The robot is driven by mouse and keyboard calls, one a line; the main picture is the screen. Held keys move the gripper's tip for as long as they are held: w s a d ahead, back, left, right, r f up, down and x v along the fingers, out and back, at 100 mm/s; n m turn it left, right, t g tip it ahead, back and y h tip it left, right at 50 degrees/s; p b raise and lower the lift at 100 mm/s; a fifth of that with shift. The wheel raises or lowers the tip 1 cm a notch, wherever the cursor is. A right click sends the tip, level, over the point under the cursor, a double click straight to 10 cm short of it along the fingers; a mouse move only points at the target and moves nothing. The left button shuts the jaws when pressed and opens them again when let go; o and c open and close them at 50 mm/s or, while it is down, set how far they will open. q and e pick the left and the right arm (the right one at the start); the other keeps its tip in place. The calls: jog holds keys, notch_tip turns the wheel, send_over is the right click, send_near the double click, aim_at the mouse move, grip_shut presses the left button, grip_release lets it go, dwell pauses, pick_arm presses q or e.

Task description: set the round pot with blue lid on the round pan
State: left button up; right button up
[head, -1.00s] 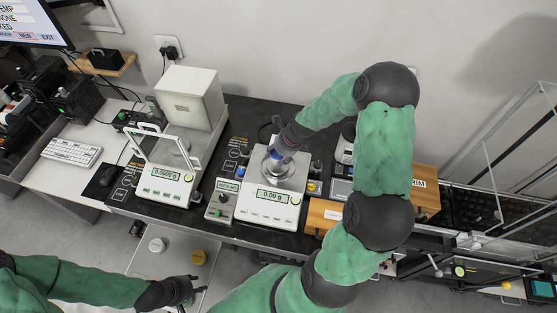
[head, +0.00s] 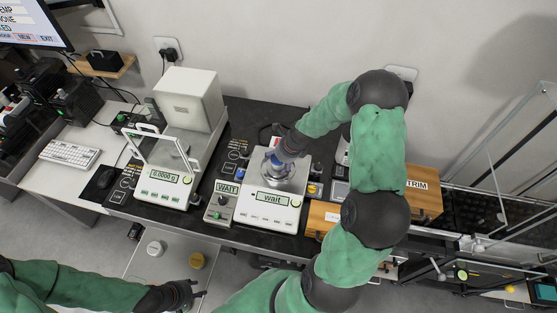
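The round pot with the blue lid (head: 275,163) is at the round pan (head: 294,180) of the middle balance (head: 268,208), mostly under my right gripper (head: 281,156). The gripper reaches down onto it from above, and its fingers are too small and overlapped to tell whether they are shut on it. The pot looks upright and low at the pan. The balance display reads "wait". My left gripper (head: 198,289) is low in the picture, away from the balances, empty, with its fingers apart.
An analytical balance (head: 163,188) with a glass frame reads 0.0000 g at left. A small box (head: 219,208) showing "WAIT" stands between the balances. A wooden box marked TRIM (head: 421,205) is at right.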

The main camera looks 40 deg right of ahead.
jog(key=shift+s+d+r, duration=0.1)
jog(key=shift+r, duration=0.45)
jog(key=p+v, duration=0.2)
jog(key=v, duration=0.9)
jog(key=shift+s+p, duration=0.2)
jog(key=shift+p, duration=0.15)
